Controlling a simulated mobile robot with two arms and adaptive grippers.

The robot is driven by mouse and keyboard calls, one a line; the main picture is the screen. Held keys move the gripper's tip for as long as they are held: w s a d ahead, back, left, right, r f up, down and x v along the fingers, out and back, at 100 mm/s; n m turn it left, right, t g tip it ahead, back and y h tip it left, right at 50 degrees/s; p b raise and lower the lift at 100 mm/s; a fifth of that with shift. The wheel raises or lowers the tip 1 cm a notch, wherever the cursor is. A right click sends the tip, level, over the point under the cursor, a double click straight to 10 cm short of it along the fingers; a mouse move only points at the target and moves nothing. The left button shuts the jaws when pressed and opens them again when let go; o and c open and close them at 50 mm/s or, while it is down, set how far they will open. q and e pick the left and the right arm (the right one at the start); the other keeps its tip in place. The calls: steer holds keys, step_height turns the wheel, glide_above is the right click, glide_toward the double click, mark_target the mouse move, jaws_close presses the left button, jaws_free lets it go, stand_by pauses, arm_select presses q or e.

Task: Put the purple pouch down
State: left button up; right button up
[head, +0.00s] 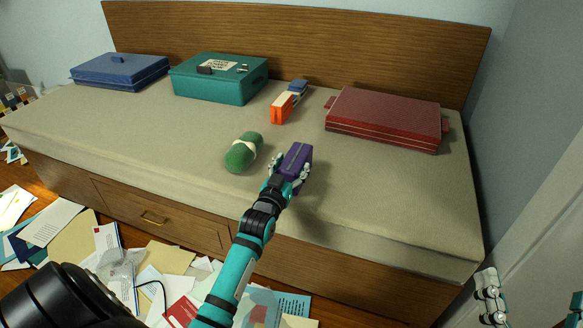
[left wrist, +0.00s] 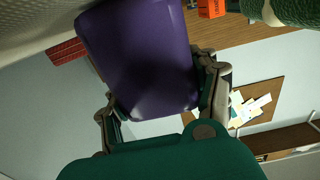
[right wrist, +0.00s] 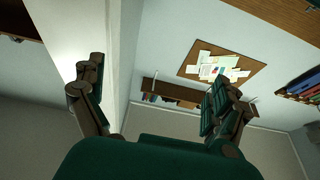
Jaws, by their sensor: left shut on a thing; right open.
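The purple pouch (head: 296,160) is in the grip of my left gripper (head: 289,172) near the front of the bed, right of the green roll. The pouch (left wrist: 142,55) also fills the upper middle of the left wrist view, between the two fingers. It appears to be at or just above the mattress (head: 370,190); I cannot tell whether it touches. My right gripper (head: 492,297) is at the lower right of the head view, off the bed. In the right wrist view its fingers (right wrist: 155,100) are apart with nothing between them.
A green roll (head: 243,152) lies left of the pouch. Behind are an orange box (head: 284,108), a dark red case (head: 385,118), a teal box (head: 217,79) and a blue case (head: 120,70). The mattress right of the pouch is clear. Papers (head: 160,255) litter the floor.

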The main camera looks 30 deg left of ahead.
arm_select(q)
steer(key=o, duration=1.3)
steer(key=shift+f, duration=0.1)
arm_select(e)
steer(key=shift+r, duration=0.1)
